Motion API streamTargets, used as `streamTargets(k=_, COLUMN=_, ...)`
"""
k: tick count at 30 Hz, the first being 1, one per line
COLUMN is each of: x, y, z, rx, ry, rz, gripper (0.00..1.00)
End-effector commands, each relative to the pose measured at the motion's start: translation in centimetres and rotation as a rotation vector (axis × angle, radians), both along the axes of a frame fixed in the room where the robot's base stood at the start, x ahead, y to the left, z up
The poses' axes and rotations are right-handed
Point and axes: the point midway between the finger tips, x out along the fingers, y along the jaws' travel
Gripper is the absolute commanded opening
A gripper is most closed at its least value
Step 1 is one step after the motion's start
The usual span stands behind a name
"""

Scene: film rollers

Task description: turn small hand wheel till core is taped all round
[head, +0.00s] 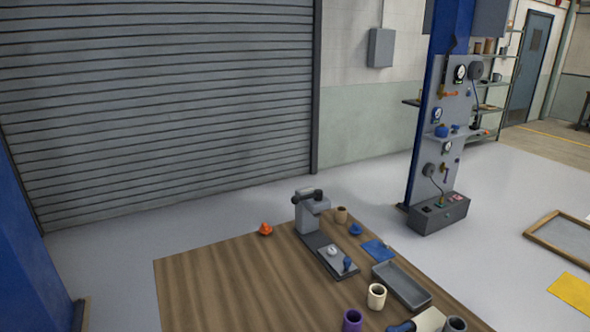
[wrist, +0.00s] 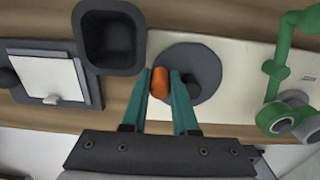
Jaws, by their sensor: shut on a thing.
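In the wrist view, my gripper (wrist: 162,73) has teal fingers on either side of an orange knob (wrist: 160,84) and is shut on it. The knob sits at the left edge of a round grey disc (wrist: 188,58), which looks like the small hand wheel. A dark hub stands on the disc, partly hidden by the right finger. A green frame (wrist: 274,68) with grey-and-white rollers (wrist: 273,121) stands to the right, apart from the fingers. I cannot make out the core or any tape. My gripper does not show in the head view.
In the wrist view, a dark open bin (wrist: 109,68) stands close left of the fingers, and a tray with a white sheet (wrist: 47,80) lies further left. In the head view, a wooden table (head: 225,285) holds a grey machine (head: 309,215), several cups and a grey tray (head: 402,287); its left part is clear.

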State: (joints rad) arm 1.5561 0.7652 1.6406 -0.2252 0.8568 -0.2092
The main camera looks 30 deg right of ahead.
Motion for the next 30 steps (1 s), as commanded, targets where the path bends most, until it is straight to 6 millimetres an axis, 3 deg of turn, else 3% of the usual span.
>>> streamTargets(k=30, x=2.0, y=2.4, z=0.0, rx=0.000, ry=-0.001, rz=0.001, gripper=0.00)
